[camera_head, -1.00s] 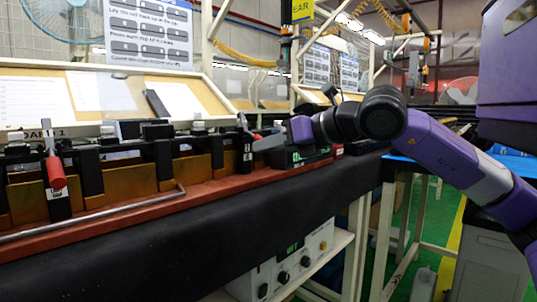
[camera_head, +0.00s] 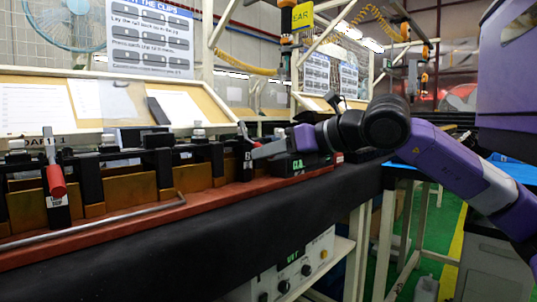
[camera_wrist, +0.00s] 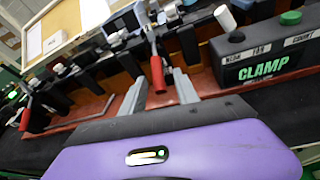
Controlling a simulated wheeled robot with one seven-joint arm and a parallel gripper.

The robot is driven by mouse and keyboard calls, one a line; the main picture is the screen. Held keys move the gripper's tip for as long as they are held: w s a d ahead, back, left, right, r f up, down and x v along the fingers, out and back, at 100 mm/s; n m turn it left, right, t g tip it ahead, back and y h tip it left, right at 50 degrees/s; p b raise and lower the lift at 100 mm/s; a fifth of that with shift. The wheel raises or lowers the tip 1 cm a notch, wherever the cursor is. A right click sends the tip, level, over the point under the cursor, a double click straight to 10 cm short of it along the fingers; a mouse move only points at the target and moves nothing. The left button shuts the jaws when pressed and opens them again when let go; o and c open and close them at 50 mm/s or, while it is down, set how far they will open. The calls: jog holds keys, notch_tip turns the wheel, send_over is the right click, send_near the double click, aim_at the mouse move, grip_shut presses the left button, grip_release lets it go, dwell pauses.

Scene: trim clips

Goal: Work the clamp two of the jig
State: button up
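The jig is a long row of black posts and brown blocks on a red base (camera_head: 110,220). The clamp (camera_head: 247,158) at its right end has a red-handled lever; in the wrist view its red handle (camera_wrist: 158,76) hangs down. My gripper (camera_head: 262,151) is at this clamp. In the wrist view its two grey fingers (camera_wrist: 160,85) are apart, one on each side of the handle, with gaps visible; no grip on it shows. Another clamp with a red handle (camera_head: 56,180) hangs at the left, also in the wrist view (camera_wrist: 25,118).
A black box marked CLAMP (camera_wrist: 262,62), with a green button and a white knob, stands just right of my gripper. A bent metal rod (camera_head: 130,215) lies along the front of the jig. A sloped board with papers (camera_head: 90,100) stands behind. The black bench front is clear.

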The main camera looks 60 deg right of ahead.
jog(key=p+v, duration=0.1)
jog(key=v, duration=0.6)
jog(key=shift+p, duration=0.4)
jog(key=shift+s, duration=0.1)
